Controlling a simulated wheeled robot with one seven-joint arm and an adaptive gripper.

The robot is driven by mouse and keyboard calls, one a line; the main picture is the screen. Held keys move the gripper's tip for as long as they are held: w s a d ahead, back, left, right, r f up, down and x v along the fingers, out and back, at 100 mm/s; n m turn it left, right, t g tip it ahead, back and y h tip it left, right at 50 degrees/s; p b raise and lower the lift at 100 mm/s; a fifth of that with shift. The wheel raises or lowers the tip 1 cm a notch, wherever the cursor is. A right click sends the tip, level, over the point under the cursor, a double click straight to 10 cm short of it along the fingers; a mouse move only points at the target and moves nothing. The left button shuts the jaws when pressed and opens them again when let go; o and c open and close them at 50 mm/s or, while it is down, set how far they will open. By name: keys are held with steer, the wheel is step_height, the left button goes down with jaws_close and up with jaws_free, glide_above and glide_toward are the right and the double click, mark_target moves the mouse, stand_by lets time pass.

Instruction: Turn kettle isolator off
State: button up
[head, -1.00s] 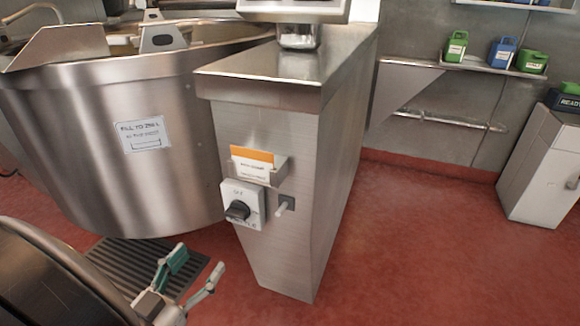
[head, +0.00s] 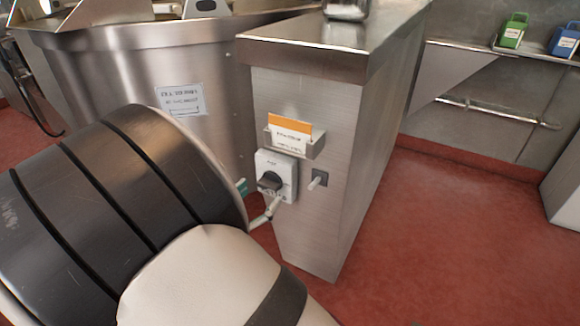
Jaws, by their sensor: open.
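The kettle isolator (head: 284,170) is a pale grey box with a black rotary knob (head: 269,181), mounted on the front of the steel pillar (head: 310,105). Its lettering is too blurred to read, and the knob's exact angle is unclear. My gripper (head: 257,200) is open, with a green-padded finger at the isolator's left edge and a pale finger just below the knob. Most of the gripper is hidden behind my arm. I cannot tell whether either finger touches the knob.
A card holder with an orange-topped card (head: 290,131) sits just above the isolator. A small peg (head: 318,180) sticks out to its right. The steel kettle (head: 130,75) stands left. Red floor (head: 440,230) is clear at right.

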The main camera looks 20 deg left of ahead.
mark_target(265, 188)
steer(key=shift+w+d, duration=0.15)
steer(key=shift+w, duration=1.55)
steer(key=c, duration=1.1)
